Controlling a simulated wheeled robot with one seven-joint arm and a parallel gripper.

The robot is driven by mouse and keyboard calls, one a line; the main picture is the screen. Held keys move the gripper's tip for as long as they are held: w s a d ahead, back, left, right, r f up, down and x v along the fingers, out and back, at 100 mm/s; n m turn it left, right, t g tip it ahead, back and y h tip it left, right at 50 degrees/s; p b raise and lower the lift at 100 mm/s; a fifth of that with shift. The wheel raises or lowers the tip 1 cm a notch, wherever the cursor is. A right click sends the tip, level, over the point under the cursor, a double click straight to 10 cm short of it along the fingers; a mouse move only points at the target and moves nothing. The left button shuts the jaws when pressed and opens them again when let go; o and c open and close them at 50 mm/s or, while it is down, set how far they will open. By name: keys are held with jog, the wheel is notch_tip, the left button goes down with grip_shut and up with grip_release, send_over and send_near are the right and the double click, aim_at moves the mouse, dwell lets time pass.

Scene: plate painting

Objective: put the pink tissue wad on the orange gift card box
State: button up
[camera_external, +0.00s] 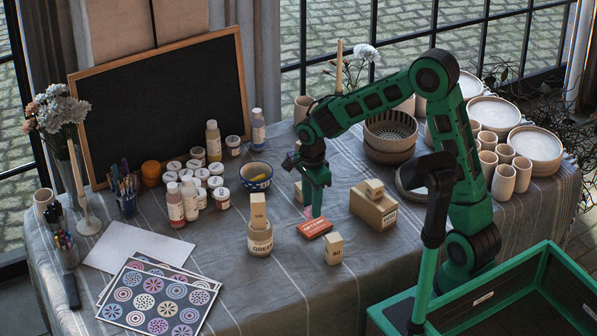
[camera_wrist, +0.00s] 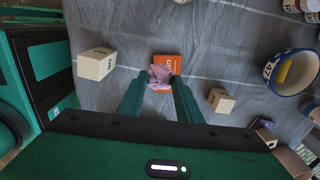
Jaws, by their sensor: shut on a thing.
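The pink tissue wad (camera_wrist: 159,76) is between my gripper's (camera_wrist: 160,84) fingertips in the wrist view. The fingers are shut on it. The orange gift card box (camera_wrist: 174,62) lies flat on the cloth directly behind and under the wad, which covers part of its top. In the external view the orange box (camera_external: 314,229) lies near the middle of the table, and my gripper (camera_external: 313,211) points down at its back edge. A little pink of the wad (camera_external: 308,212) shows beside the fingers. I cannot tell whether the wad touches the box.
A wooden block (camera_external: 333,249) stands just right of the box. A jar (camera_external: 260,239) with a block (camera_external: 258,211) on top stands left. A cardboard box (camera_external: 373,208) carrying a small block is to the right. A patterned bowl (camera_external: 256,177) and paint bottles stand further back left.

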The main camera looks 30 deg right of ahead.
jog(key=shift+w+d+f, duration=1)
jog(key=shift+d, duration=0.15)
jog(key=shift+f, duration=1.9)
jog(key=o, duration=1.1)
notch_tip(320, 180, up, 12)
